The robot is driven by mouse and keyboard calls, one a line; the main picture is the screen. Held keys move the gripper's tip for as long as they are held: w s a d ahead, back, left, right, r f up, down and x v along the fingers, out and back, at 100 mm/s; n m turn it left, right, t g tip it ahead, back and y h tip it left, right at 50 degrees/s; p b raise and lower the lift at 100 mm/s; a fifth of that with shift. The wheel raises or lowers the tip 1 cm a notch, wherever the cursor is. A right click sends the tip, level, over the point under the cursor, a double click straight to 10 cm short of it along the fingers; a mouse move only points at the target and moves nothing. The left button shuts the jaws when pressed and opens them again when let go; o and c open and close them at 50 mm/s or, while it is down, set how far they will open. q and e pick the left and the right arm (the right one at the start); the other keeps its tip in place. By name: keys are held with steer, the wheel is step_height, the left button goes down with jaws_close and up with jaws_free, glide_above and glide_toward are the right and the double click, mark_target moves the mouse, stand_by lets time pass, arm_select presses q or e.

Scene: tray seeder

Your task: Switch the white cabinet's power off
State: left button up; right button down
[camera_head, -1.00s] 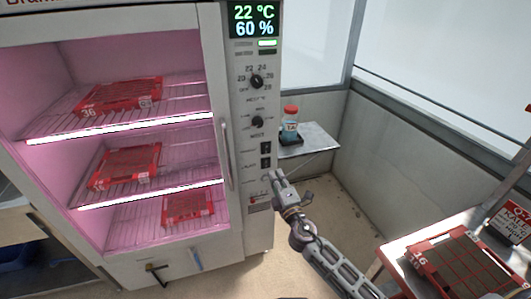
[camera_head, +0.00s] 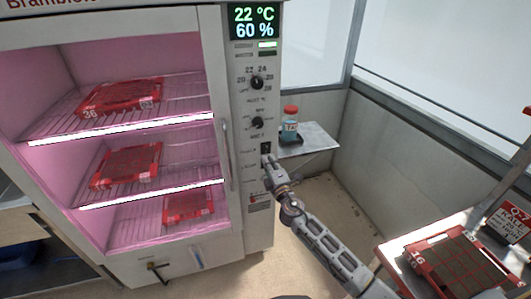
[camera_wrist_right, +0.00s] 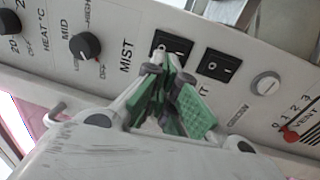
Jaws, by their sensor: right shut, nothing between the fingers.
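The white cabinet (camera_head: 214,90) stands at the left, with its control panel along the right edge. Its display (camera_head: 254,22) reads 22 °C and 60 %, and a green indicator (camera_head: 267,45) below it is lit. Pink light fills the shelves. Two black rocker switches sit on the panel; the wrist view shows one (camera_wrist_right: 174,43) near the MIST label and another (camera_wrist_right: 217,66) beside it. My right gripper (camera_head: 268,160) is shut and empty. Its fingertips (camera_wrist_right: 162,72) are close to the first switch and partly cover it; contact cannot be told. My left gripper is out of view.
Two knobs (camera_head: 257,82) (camera_head: 257,123) sit above the switches. A red vent lever (camera_wrist_right: 290,135) is below them. A bottle with a red cap (camera_head: 290,125) stands on a side shelf (camera_head: 318,142). A red tray (camera_head: 418,263) lies on a table at the lower right.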

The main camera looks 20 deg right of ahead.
mark_target(263, 147)
steer(key=shift+w+r, duration=0.2)
steer(key=shift+w, duration=0.95)
steer(key=shift+w+r, duration=0.1)
steer(key=shift+w, duration=1.3)
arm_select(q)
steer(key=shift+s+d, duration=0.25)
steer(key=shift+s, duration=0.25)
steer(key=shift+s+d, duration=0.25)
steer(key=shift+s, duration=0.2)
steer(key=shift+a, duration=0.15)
